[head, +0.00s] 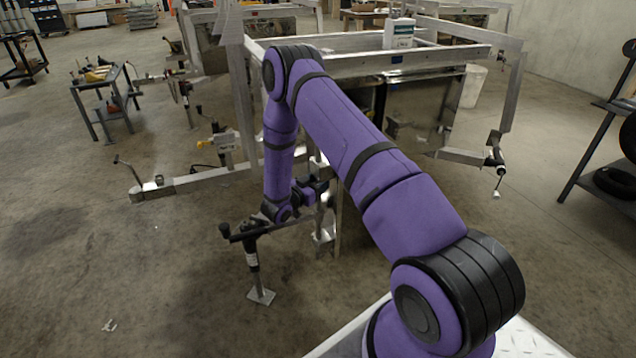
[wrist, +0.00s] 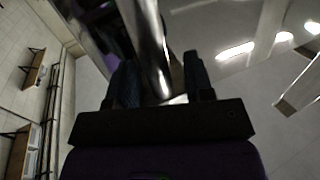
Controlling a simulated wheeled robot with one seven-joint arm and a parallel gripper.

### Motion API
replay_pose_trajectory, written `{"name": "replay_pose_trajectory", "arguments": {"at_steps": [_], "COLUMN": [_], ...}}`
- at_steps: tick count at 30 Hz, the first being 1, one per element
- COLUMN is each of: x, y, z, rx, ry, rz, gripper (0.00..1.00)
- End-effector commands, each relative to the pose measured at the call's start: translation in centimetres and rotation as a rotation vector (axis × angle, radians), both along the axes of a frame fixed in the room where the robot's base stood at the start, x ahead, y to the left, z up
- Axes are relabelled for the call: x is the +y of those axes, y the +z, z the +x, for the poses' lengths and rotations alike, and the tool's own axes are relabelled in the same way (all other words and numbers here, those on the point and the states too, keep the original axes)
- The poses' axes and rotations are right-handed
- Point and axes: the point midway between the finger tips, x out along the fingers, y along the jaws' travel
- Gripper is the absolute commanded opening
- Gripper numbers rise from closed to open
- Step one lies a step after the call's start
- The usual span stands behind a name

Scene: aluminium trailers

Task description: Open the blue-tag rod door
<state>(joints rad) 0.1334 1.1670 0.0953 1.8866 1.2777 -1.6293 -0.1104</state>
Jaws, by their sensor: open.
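A small blue tag (head: 397,59) sits on the aluminium trailer's upper rail in the head view. Below it hangs a shiny metal door panel (head: 418,105); my arm hides its left part. In the head view my gripper (head: 322,188) is low at the trailer's near corner, partly hidden by my arm. In the wrist view its two dark fingers (wrist: 160,78) are apart. A shiny metal rod (wrist: 150,40) runs down the picture into the space between them. I cannot tell whether either finger touches it.
A jack stand (head: 253,262) stands on the floor just left of my gripper. The trailer's frame (head: 190,183) reaches out left. A white jug (head: 399,33) is on top of the trailer. A shelf with tyres (head: 612,150) is at right. The front left floor is mostly clear.

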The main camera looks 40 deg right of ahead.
Motion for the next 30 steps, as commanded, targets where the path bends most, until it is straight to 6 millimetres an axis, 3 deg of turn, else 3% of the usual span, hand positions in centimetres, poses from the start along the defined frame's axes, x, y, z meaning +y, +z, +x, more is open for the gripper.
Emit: {"name": "replay_pose_trajectory", "arguments": {"at_steps": [18, 30], "x": [9.4, 10.4], "y": [0.0, 0.0], "z": [-1.7, -2.0], "rx": [0.0, 0.0], "ry": [0.003, 0.001], "rz": [0.0, 0.0], "gripper": [0.48, 0.48]}}
